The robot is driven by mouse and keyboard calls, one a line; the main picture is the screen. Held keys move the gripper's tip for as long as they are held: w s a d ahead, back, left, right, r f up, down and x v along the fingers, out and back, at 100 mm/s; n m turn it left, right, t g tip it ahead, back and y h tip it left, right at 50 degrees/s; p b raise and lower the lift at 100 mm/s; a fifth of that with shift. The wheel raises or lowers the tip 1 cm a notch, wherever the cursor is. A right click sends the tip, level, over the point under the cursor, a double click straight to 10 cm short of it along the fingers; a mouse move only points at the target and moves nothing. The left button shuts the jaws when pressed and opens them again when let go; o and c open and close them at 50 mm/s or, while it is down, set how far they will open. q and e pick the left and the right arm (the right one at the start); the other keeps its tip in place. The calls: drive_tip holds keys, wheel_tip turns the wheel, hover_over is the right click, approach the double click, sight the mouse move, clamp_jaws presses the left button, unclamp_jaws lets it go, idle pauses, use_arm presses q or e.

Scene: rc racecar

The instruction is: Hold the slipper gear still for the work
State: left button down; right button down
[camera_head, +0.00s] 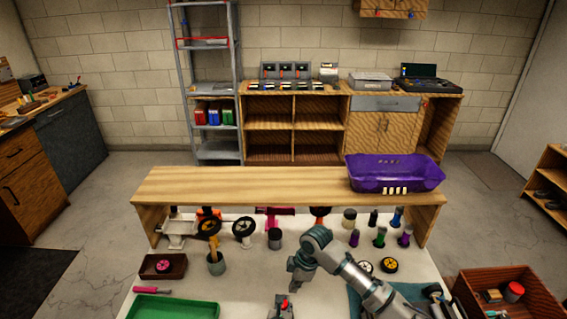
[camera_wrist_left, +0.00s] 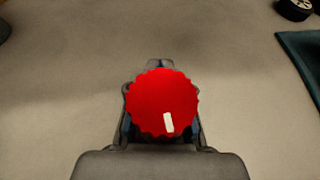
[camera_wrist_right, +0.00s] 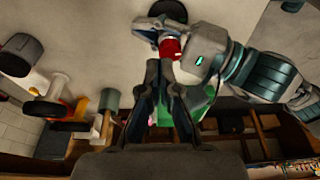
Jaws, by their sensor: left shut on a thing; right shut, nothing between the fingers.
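The slipper gear is a red toothed disc (camera_wrist_left: 162,100) with a white mark on its face. In the left wrist view it sits at the tips of my left gripper (camera_wrist_left: 160,125), which is shut on it. In the head view the red gear (camera_head: 284,302) shows at the bottom middle, above the white table top. My right gripper (camera_head: 300,284) is just beside and beyond it, pointing down. In the right wrist view my right gripper (camera_wrist_right: 159,68) is shut and empty, its tips close below the red gear (camera_wrist_right: 171,48). I cannot tell whether they touch.
A green tray (camera_head: 170,308) lies at front left, with a brown tray (camera_head: 163,266) behind it. Wheels and several upright parts stand along the back under a wooden shelf (camera_head: 270,186). A purple basket (camera_head: 394,174) sits on that shelf. A wooden box (camera_head: 506,292) is at right.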

drive_tip(key=d+x, duration=0.1)
drive_tip(key=x, duration=0.5)
drive_tip(key=shift+d+f, duration=0.2)
drive_tip(key=shift+d, duration=0.05)
drive_tip(key=shift+s+a, duration=0.15)
drive_tip(key=shift+a, duration=0.1)
idle(0.5)
drive_tip(key=shift+s, duration=1.1)
use_arm(q)
drive_tip(key=shift+d, duration=0.1)
use_arm(e)
drive_tip(key=shift+s+a, duration=0.1)
drive_tip(key=shift+s, duration=0.05)
